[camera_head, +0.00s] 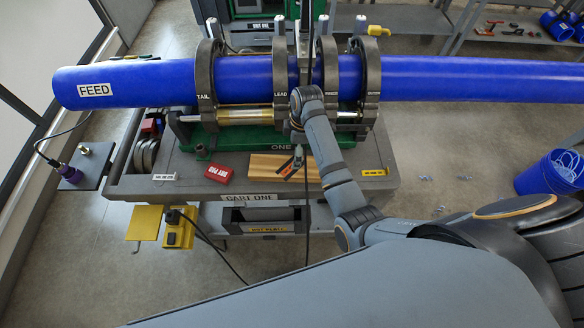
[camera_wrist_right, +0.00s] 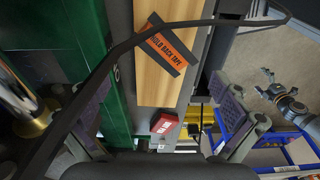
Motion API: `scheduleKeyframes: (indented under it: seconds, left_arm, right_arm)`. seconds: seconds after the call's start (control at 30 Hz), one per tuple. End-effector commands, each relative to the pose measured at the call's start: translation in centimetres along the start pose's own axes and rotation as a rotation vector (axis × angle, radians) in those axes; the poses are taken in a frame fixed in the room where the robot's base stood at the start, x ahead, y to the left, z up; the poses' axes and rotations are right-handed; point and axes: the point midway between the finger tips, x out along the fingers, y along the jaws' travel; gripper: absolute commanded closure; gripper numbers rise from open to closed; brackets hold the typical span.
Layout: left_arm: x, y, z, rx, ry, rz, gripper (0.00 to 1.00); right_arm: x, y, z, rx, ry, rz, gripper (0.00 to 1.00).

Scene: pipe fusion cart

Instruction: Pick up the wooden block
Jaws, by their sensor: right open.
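The wooden block (camera_head: 264,166) lies flat on the grey cart top, in front of the green base of the pipe clamp. It is light wood, long and flat, and also shows in the right wrist view (camera_wrist_right: 178,88). An orange label with dark ends (camera_wrist_right: 168,46), reading "HOLD BACK TAPE", lies across it.
A red "DRY PAD" box (camera_head: 219,174) lies left of the block. The blue pipe (camera_head: 150,82) runs through the black clamp rings (camera_head: 207,80) behind it. A black cable (camera_head: 307,215) hangs past the block.

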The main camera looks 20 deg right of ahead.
Motion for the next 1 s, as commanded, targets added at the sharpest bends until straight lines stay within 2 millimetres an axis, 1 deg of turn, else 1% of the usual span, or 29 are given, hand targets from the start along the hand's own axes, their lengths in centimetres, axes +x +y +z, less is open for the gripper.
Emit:
scheduleKeyframes:
  seconds: [0.1, 0.2, 0.3, 0.4, 0.47, 0.6, 0.7, 0.83, 1.0]
  left_arm:
    - [-0.6, 0.0, 0.0, 0.000, -0.001, 0.000, 0.00]
    - [-0.8, -0.1, 0.0, 0.000, -0.001, 0.000, 0.00]
    - [-0.8, -0.1, 0.0, 0.000, -0.002, 0.000, 0.00]
    - [-0.8, -0.1, 0.0, 0.000, -0.002, 0.000, 0.00]
    - [-1.2, -0.1, 0.0, 0.000, -0.002, 0.000, 0.00]
    - [-2.5, -0.2, -0.1, 0.000, -0.002, 0.000, 0.00]
    - [-2.3, -0.1, -0.1, 0.000, -0.003, 0.000, 0.00]
    - [-2.3, -0.1, -0.1, 0.000, -0.003, 0.000, 0.00]
    - [-2.3, -0.1, 0.0, 0.000, -0.003, 0.000, 0.00]
  right_arm:
    - [2.0, -0.2, 0.0, 0.001, -0.002, -0.004, 0.00]
    - [3.6, -0.1, 0.0, 0.002, -0.001, -0.003, 0.00]
    - [4.4, -0.1, 0.1, 0.002, -0.001, -0.001, 0.00]
    - [4.6, -0.1, 0.1, 0.003, 0.000, 0.001, 0.00]
    - [4.9, -0.2, 0.1, 0.003, -0.001, -0.001, 0.00]
    - [7.1, -0.6, 0.2, 0.003, -0.002, -0.005, 0.00]
    - [8.9, -0.5, 0.2, 0.004, -0.002, -0.002, 0.00]
    - [9.7, -0.5, 0.3, 0.004, -0.001, 0.001, 0.00]
    - [9.8, -0.5, 0.3, 0.004, -0.001, 0.001, 0.00]
